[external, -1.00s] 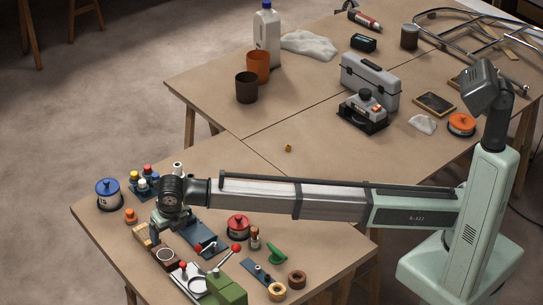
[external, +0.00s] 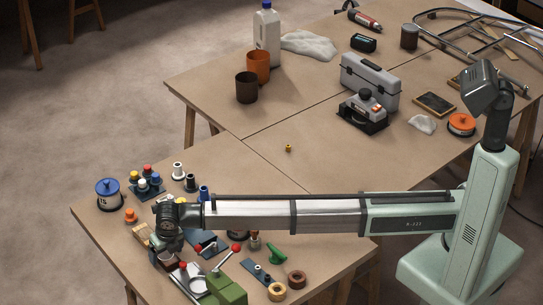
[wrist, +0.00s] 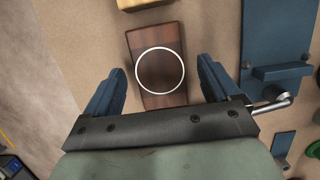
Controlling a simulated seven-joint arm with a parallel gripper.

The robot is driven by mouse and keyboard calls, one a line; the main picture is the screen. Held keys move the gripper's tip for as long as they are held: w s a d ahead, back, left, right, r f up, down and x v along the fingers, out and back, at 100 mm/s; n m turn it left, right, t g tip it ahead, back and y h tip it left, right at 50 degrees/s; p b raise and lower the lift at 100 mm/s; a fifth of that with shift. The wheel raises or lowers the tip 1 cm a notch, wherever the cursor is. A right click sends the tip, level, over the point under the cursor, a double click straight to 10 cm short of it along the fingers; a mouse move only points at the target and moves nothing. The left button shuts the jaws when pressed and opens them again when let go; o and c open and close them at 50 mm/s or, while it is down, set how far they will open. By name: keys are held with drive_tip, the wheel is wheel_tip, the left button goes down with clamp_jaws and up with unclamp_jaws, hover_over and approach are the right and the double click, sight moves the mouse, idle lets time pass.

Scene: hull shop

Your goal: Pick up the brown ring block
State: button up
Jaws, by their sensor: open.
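The brown ring block (wrist: 143,48) is a dark brown wooden block with a thin white circle on its top. It lies flat on the tan table in the wrist view, slightly tilted in the picture. My gripper (wrist: 161,64) is open, with one blue finger on each side of the block. No finger clearly touches it, and I cannot tell the height gap. In the external view my gripper (external: 168,240) is low over the front left of the table and hides most of the block.
A yellowish block (wrist: 140,4) lies just beyond the brown block. A dark blue bracket plate (wrist: 270,38) stands to the right. In the external view red-knobbed levers (external: 235,248) and a green block (external: 225,292) are close on the right.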

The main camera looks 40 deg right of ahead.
drive_tip(key=shift+w+f, duration=0.1)
drive_tip(key=shift+f, duration=0.4)
drive_tip(key=shift+c, duration=0.2)
drive_tip(key=c, duration=1.2)
